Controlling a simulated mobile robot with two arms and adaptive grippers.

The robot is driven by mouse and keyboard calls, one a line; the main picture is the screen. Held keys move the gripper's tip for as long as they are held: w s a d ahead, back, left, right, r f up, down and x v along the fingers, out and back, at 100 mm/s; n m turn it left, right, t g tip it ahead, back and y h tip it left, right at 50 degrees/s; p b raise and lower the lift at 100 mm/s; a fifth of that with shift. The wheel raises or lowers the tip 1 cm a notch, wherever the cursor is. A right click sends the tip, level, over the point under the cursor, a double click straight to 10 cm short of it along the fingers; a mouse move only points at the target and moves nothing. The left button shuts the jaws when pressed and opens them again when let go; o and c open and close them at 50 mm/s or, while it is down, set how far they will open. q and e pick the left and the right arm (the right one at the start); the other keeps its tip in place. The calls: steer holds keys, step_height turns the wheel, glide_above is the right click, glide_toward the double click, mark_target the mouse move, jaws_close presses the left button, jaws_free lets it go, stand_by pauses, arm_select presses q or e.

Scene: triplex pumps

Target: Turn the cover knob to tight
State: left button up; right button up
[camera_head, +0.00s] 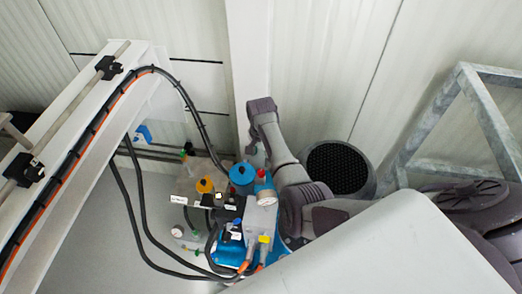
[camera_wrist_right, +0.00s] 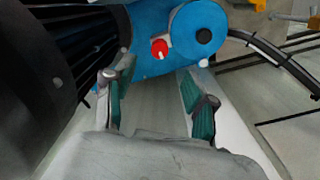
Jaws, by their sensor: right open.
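The blue pump unit (camera_head: 231,249) stands low in the middle of the head view. A round blue cap (camera_head: 243,174) sits on its far side, with a small red knob (camera_head: 261,172) beside it. In the wrist view the round blue cap (camera_wrist_right: 203,25) and red knob (camera_wrist_right: 159,47) show beyond the fingertips. I cannot tell which is the cover knob. My right gripper (camera_wrist_right: 155,95) is open and empty, its green-padded fingers apart from both. In the head view my right gripper (camera_head: 257,152) hangs beyond the cap. My left gripper is out of view.
A black ribbed motor (camera_wrist_right: 60,50) is close on the left in the wrist view. Black hoses (camera_head: 132,225) loop beside the pump. A white beam (camera_head: 95,120) stands left, a grey metal frame (camera_head: 490,105) right.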

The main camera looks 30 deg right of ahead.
steer(key=shift+r, duration=1.35)
steer(key=shift+r, duration=0.1)
